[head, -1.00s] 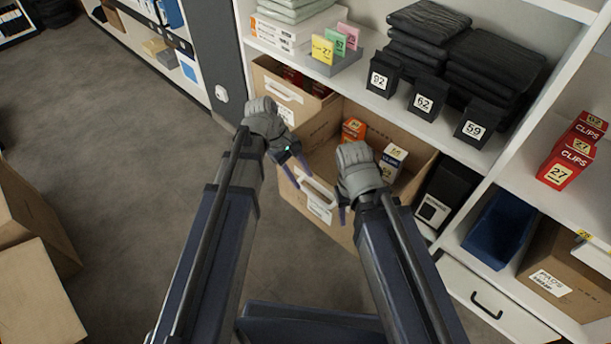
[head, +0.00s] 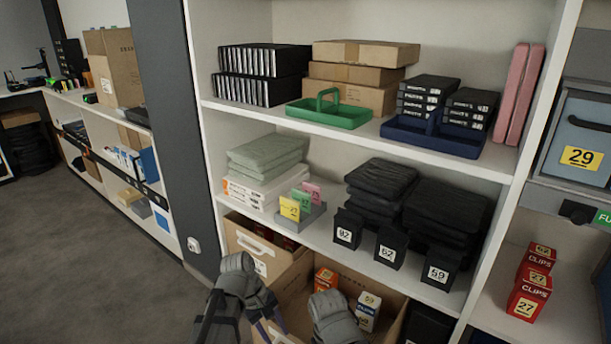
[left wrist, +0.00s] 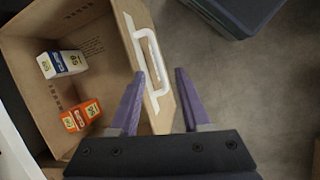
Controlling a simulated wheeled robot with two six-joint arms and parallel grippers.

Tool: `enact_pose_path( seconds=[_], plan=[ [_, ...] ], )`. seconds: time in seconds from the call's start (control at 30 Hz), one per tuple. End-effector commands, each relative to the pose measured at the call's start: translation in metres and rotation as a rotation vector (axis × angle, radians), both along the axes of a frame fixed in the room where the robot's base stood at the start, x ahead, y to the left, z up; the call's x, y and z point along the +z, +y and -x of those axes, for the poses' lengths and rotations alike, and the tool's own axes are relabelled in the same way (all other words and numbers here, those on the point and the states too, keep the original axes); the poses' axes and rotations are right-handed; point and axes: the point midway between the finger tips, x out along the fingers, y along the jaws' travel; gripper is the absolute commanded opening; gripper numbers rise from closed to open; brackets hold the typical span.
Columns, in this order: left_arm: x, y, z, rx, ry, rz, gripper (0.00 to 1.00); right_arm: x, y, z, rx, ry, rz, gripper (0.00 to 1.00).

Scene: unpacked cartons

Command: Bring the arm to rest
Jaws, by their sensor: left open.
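My left gripper (head: 264,328) is at the bottom of the head view, by the front of an open brown carton (head: 393,301). In the left wrist view its purple fingers (left wrist: 160,76) are spread apart and hold nothing. The carton's front wall with a white handle (left wrist: 149,58) lies below and between them; I cannot tell whether they touch it. Inside the carton are an orange box (left wrist: 82,115) and a white-and-blue box (left wrist: 62,64). My right arm's wrist (head: 335,316) is in front of the carton; its fingers are hidden.
A second carton (head: 250,246) stands left of the open one. The shelf above holds black numbered boxes (head: 390,246) and dark folded stacks (head: 447,214). A grey post (head: 168,120) rises at the left. The floor (head: 90,270) at left is clear.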

Motion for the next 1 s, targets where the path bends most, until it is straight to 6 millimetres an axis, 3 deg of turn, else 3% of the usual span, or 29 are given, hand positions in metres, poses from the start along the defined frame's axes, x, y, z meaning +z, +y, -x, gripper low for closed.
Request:
enact_pose_path(
  seconds=[0.03, 0.6, 0.8, 1.0],
  plan=[
    [0.029, -0.005, 0.01, -0.065, -0.017, -0.022, 0.47, 0.031, 0.0, 0.0, 0.0, 0.0, 0.0, 0.5],
    [0.169, -0.024, 0.071, -0.799, -0.17, -0.26, 0.47, 0.182, 0.0, 0.0, -0.001, 0.0, 0.0, 0.5],
    [0.199, -0.025, 0.082, -0.979, -0.19, -0.316, 0.47, 0.212, 0.0, 0.0, -0.001, 0.0, 0.0, 0.5],
    [0.207, -0.025, 0.085, -1.051, -0.197, -0.338, 0.47, 0.22, 0.0, 0.0, -0.001, 0.0, 0.0, 0.5]
  ],
)
